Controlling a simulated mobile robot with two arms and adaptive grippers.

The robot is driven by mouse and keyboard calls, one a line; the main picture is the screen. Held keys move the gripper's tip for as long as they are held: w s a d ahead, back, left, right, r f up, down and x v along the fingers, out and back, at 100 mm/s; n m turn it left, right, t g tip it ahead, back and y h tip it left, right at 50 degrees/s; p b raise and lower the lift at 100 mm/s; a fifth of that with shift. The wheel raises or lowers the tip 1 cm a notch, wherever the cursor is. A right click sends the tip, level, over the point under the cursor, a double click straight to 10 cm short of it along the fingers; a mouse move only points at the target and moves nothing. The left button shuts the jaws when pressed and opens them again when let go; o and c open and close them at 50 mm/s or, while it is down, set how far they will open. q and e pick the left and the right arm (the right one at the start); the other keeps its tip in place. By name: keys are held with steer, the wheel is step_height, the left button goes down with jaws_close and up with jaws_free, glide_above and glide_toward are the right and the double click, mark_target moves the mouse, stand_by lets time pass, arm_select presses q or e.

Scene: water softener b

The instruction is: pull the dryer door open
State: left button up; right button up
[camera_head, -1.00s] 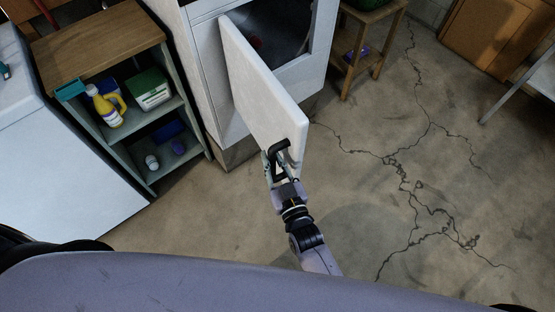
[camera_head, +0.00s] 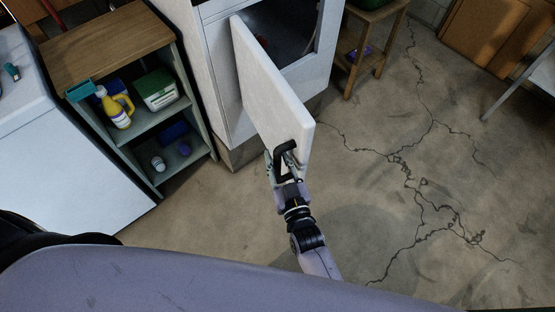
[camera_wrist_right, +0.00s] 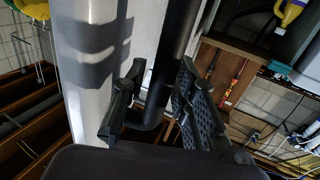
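The white dryer door (camera_head: 264,85) stands wide open, swung out from the white dryer (camera_head: 212,85), with the dark drum opening (camera_head: 290,30) showing behind it. A black bar handle (camera_head: 281,157) sits near the door's free edge. My right gripper (camera_head: 280,166) is at this handle. In the right wrist view the handle (camera_wrist_right: 172,60) passes between the two separated fingers of the gripper (camera_wrist_right: 160,85), close to the right-hand finger, and the white door (camera_wrist_right: 90,60) is at left. The fingers look open around the handle, without a clear grip. My left gripper is not in view.
A shelf unit (camera_head: 110,42) with a yellow bottle (camera_head: 117,112) and boxes stands left of the dryer, beside a white appliance (camera_head: 60,150). A wooden stand (camera_head: 372,35) is at right. The cracked concrete floor (camera_head: 450,180) to the right is clear.

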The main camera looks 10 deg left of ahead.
steer(key=shift+o, duration=1)
steer(key=shift+s+d+f, duration=0.1)
steer(key=shift+s+d, duration=0.05)
steer(key=shift+s, duration=0.1)
steer(key=v, duration=1.1)
steer(key=shift+s, duration=0.3)
steer(key=shift+d, duration=0.1)
